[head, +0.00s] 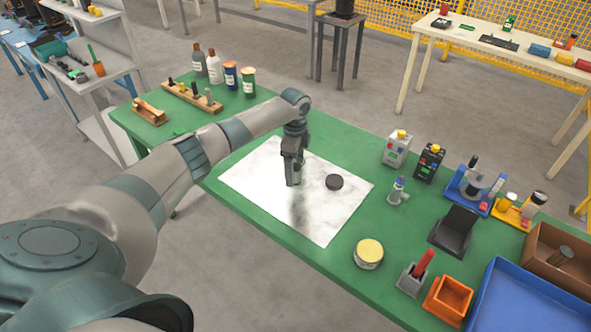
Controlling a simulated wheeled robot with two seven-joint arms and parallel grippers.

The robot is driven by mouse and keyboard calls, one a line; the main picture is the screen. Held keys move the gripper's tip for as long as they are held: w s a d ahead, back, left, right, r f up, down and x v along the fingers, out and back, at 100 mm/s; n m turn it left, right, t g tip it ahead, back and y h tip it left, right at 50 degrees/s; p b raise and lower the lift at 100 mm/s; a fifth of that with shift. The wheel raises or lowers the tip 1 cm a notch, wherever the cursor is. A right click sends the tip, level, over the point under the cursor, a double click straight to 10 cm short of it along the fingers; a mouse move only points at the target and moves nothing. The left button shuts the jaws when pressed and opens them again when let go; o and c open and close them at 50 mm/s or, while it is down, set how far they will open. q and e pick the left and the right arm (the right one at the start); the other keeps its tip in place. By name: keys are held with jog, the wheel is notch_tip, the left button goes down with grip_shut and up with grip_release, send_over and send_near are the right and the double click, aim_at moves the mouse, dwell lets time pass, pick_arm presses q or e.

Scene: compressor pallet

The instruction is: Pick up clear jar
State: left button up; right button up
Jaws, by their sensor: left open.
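A short round jar (368,254) with a pale yellow top and a greyish side stands upright on the green table, just off the front right edge of the white mat. It looks like the clear jar. My left gripper (293,182) points down over the middle of the white mat (250,179), up and left of the jar and well apart from it. It is open, though the gap between its fingers is hard to see from here. I see nothing held in it. My right gripper is not in view.
A grey holder with a red handle (416,271), an orange box (448,298) and a blue tray (520,301) stand right of the jar. Bottles (214,68) stand at the back left.

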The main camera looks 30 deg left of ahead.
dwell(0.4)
pick_arm(q)
jog(key=c, duration=1.2)
jog(key=shift+r, duration=0.1)
jog(key=shift+r+b, duration=0.7)
jog(key=shift+r, duration=0.5)
jog(key=shift+d+r+b, duration=0.3)
jog(key=shift+d+r, duration=0.05)
jog(key=shift+r, duration=0.5)
jog(key=s+d+r+b, duration=0.1)
jog(key=d+r, duration=0.1)
jog(key=d, duration=0.1)
jog(key=s+d+r+b, duration=0.1)
jog(key=d+r, duration=0.1)
jog(key=d, duration=0.1)
jog(key=s+d+r+b, duration=0.1)
jog(key=s+d+r, duration=0.1)
jog(key=d, duration=0.2)
jog(key=shift+s+d+r, duration=0.1)
jog(key=shift+r, duration=0.3)
